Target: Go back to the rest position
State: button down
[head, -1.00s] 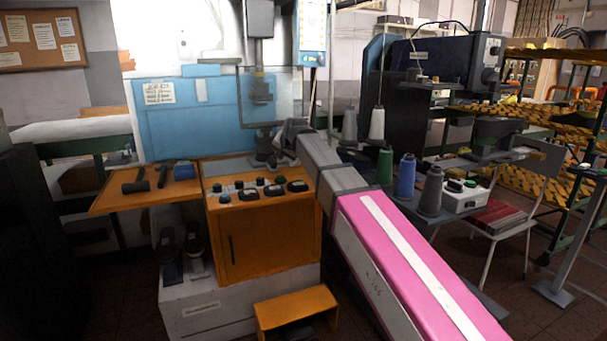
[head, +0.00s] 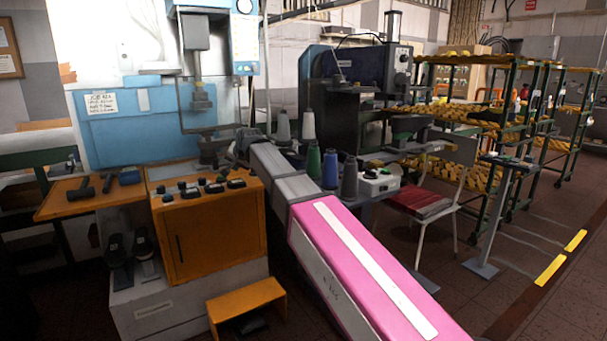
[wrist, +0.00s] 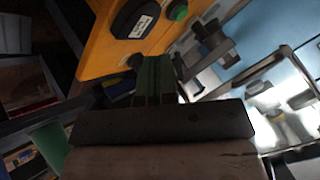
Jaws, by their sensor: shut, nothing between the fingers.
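My gripper (wrist: 152,62) shows in the wrist view with its two green fingers together and nothing between them. In the head view my pink and grey arm reaches forward from the lower right. Its far end (head: 243,143) is dark and small there, by the press, and its fingers cannot be made out. In the wrist view the orange control panel (wrist: 103,50), with a black labelled button and a green button, lies beyond the fingers. I cannot tell whether the fingers touch anything.
The orange press cabinet (head: 205,238) and an orange step (head: 246,300) stand left of my arm. Thread cones (head: 330,170) and a white switch box (head: 378,183) sit close on its right. A chair (head: 425,200) and shoe-last racks (head: 490,125) stand farther right.

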jog(key=s+d+f+g+h, duration=0.1)
jog(key=s+d+f+h, duration=0.15)
jog(key=d+f, duration=0.9)
jog(key=s+d+f+g+h, duration=0.1)
jog(key=s+d+f+g, duration=0.15)
jog(key=d+f, duration=0.9)
jog(key=s+d+f+g+h, duration=0.1)
jog(key=s+d+f+g, duration=0.1)
jog(key=s+d+f, duration=0.6)
jog(key=s+d+f+n+g+h, duration=0.1)
jog(key=s+d+f+g, duration=0.1)
jog(key=s+d+f, duration=0.6)
jog(key=s+d, duration=0.3)
jog(key=d, duration=0.1)
jog(key=shift+s+d+n, duration=0.25)
jog(key=shift+s+n, duration=0.05)
